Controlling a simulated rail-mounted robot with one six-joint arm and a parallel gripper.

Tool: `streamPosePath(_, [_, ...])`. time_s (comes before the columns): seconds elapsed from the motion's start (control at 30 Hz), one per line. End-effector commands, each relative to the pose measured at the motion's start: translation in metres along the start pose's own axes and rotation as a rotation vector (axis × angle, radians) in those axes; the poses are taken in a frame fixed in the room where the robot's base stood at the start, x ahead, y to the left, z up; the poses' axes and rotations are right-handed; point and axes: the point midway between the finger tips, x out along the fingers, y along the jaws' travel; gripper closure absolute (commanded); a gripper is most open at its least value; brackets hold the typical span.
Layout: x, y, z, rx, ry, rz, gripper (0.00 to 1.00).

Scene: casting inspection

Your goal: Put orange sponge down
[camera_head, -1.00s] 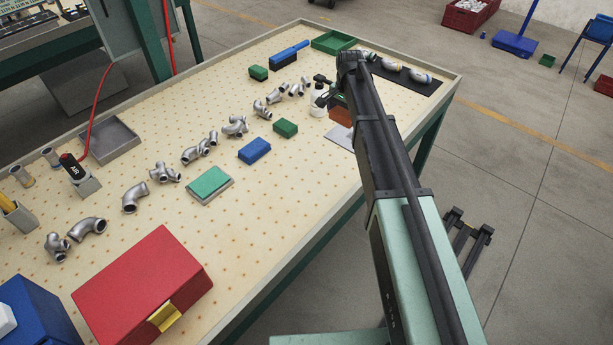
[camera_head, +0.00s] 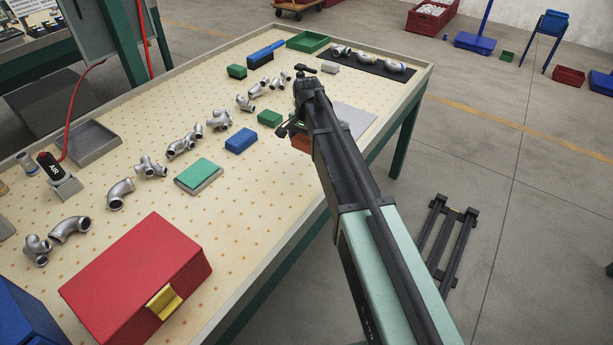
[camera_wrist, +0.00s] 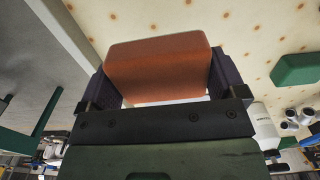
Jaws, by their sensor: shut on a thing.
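The orange sponge (camera_wrist: 158,68) is between the two fingers of my gripper (camera_wrist: 160,85) in the wrist view, with a finger against each side. My gripper is shut on it. In the head view a small part of the orange sponge (camera_head: 301,143) shows at the left edge of my arm, near the front right of the perforated table. My arm hides most of it and the gripper fingers. In the wrist view the pale perforated table top fills the area beyond the sponge. I cannot tell whether the sponge touches it.
A green sponge (camera_head: 270,118) and a blue sponge (camera_head: 241,140) lie left of my gripper. A grey plate (camera_head: 354,117) lies to the right. Several metal pipe fittings (camera_head: 185,147) stand in a row. A red box (camera_head: 135,275) stands at the table's near end.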

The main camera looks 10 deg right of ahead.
Motion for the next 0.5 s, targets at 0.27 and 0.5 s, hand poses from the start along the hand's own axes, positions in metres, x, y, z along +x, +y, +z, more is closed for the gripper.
streamPosePath(0.27, [0.034, 0.0, 0.0, 0.0, 0.0, 0.0, 0.29])
streamPosePath(0.5, [0.078, 0.0, 0.0, 0.0, 0.0, 0.0, 0.29])
